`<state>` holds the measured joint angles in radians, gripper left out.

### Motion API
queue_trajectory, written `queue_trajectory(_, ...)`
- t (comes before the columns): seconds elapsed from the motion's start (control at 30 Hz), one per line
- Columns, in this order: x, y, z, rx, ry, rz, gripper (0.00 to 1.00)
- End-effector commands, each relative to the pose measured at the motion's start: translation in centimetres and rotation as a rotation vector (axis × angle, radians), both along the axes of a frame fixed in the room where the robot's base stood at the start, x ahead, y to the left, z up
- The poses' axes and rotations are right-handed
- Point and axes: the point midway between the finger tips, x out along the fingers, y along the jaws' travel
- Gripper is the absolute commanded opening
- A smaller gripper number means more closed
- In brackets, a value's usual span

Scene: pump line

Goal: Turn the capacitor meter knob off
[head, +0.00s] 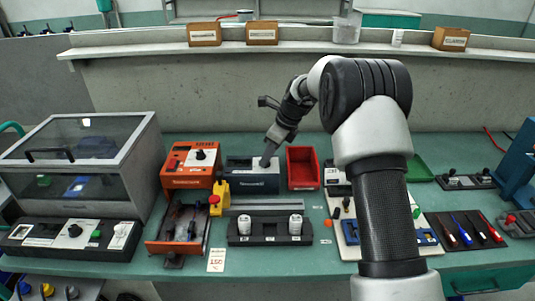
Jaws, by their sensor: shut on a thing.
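A dark blue box-shaped meter (240,184) with a pale front label stands on the bench, left of centre. Its label is too small to read surely. My gripper (266,161) reaches down from the upper right to the top right of this meter. An orange meter (180,183) with a dark knob (201,155) stands just left, apart from my gripper. Which one is the capacitor meter cannot be read for certain.
A red bin (302,183) stands close right of the blue meter. A black holder (270,240) with two white cylinders is in front. A yellow clamp-like tool (219,195) stands front left. A clear-lidded case (140,165) is at far left.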

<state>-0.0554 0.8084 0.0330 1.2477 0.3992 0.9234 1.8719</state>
Motion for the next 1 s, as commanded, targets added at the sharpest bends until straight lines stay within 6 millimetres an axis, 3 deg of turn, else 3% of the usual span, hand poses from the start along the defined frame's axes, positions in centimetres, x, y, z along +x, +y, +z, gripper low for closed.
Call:
queue_trajectory(0.6, 0.35, -0.14, 0.29, 0.0, 0.002, 0.488, 0.0)
queue_trajectory(1.0, 0.49, -0.12, 0.1, -0.001, 0.0, 0.687, 0.0)
